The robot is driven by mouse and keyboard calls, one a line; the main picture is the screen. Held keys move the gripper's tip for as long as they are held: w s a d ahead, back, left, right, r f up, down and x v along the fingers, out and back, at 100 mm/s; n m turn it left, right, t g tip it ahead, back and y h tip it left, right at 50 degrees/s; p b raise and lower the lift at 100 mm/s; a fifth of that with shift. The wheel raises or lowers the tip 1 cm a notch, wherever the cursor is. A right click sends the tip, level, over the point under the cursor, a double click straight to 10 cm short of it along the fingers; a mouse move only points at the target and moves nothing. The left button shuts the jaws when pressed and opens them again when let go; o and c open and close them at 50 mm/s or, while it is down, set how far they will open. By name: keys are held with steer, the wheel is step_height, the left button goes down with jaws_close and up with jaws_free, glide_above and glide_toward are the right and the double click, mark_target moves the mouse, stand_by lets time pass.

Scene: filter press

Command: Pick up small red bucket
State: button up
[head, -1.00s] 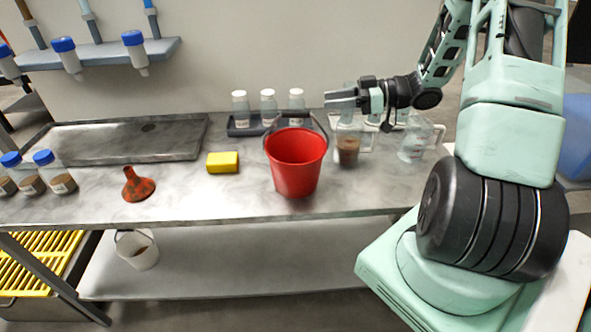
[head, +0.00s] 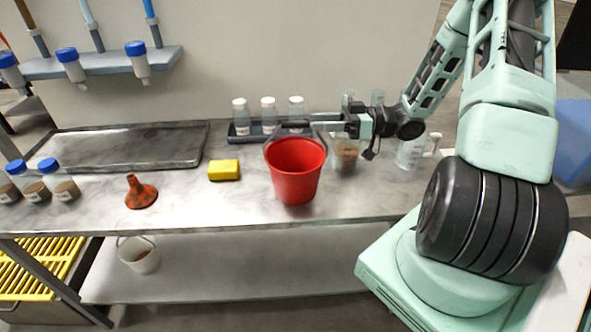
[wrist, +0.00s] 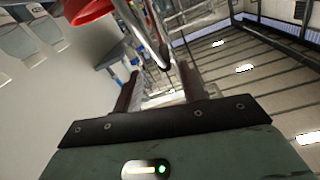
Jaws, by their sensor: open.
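The small red bucket (head: 295,172) stands upright on the metal bench, right of the yellow sponge. My gripper (head: 298,125) is at its rear rim, pointing left, near the raised wire handle, which is partly hidden by the fingers. In the wrist view my gripper (wrist: 166,95) is open, with two dark fingers apart. A metal bar, apparently the bucket's handle (wrist: 150,35), runs between the fingers. The red bucket's rim also shows in the wrist view (wrist: 88,10) at the top left. I cannot tell whether either finger touches the handle.
Bottles in a dark rack (head: 268,120) stand just behind the bucket. A jug with brown contents (head: 346,158) is close on its right. A yellow sponge (head: 224,170) and red funnel (head: 141,192) lie left. The bench front has free room. A white bucket (head: 139,255) is on the lower shelf.

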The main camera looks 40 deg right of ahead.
mark_target(299, 125)
steer(key=p+x, duration=0.1)
steer(key=x, duration=0.1)
steer(key=p+x, duration=0.1)
steer(key=x, duration=0.2)
steer(key=shift+s+a, duration=0.2)
steer(key=shift+s, duration=0.15)
steer(key=shift+w+a+f, duration=0.1)
steer(key=shift+w+a, duration=0.15)
jaws_close()
